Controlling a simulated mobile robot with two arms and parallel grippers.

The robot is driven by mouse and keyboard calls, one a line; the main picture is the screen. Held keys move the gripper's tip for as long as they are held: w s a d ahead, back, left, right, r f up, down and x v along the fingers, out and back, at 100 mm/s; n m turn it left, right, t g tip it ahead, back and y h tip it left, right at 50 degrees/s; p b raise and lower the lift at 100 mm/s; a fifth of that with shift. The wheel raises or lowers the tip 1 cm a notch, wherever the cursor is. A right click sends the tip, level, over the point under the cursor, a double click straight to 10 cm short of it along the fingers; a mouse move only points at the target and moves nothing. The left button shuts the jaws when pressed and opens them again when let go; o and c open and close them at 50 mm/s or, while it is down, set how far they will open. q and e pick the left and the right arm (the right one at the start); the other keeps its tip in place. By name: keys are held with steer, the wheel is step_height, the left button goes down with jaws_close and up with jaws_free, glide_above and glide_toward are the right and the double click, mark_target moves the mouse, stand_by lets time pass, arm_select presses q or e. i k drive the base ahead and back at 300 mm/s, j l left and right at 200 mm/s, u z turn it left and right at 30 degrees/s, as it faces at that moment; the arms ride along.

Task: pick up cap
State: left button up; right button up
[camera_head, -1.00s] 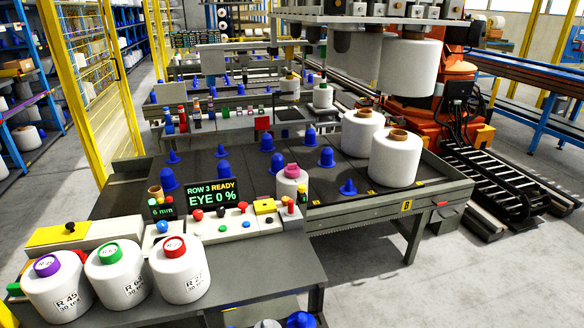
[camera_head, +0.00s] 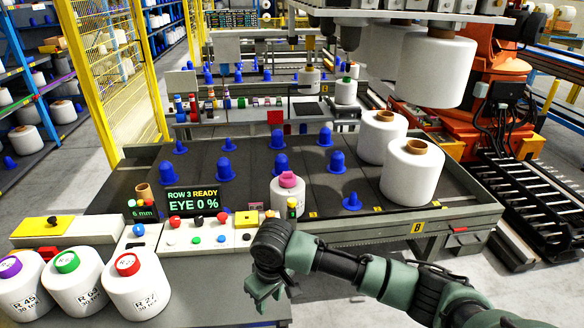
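Several cap-like pieces are in the head view. A pink cap (camera_head: 288,180) sits on a small white bobbin (camera_head: 289,199) at the front edge of the dark table. A purple cap (camera_head: 10,266), a green cap (camera_head: 66,262) and a red cap (camera_head: 127,264) top three labelled white bobbins at lower left. Blue domed pieces, such as this blue piece (camera_head: 337,162), stand upright on the table. My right gripper (camera_head: 266,291) hangs in front of the control panel, below and left of the pink cap, touching none of them. Its finger opening is unclear. My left gripper is not in view.
A panel with buttons and a green display (camera_head: 193,200) lies behind my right gripper. Two large white bobbins (camera_head: 412,175) stand at the table's right, and more white bobbins (camera_head: 432,68) hang above. A yellow fence (camera_head: 112,75) is at left.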

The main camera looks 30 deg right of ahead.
mark_target(287, 180)
steer(key=l+u, duration=0.2)
steer(key=l, duration=0.4)
steer(key=l+u, duration=0.25)
steer(key=l, duration=0.35)
steer(key=l+u, duration=0.2)
steer(key=l, duration=0.45)
steer(key=k+l+u, duration=0.2)
steer(key=l, duration=0.35)
steer(key=i+l+u, duration=0.2)
steer(key=l, duration=0.35)
steer(key=i+l+u, duration=0.2)
steer(key=l, duration=0.35)
steer(key=l+u, duration=0.2)
steer(key=l, duration=0.35)
steer(key=i+l+u, duration=0.2)
steer(key=l, duration=0.45)
steer(key=i+l, duration=0.1)
steer(key=l, duration=0.6)
steer(key=i+u, duration=0.05)
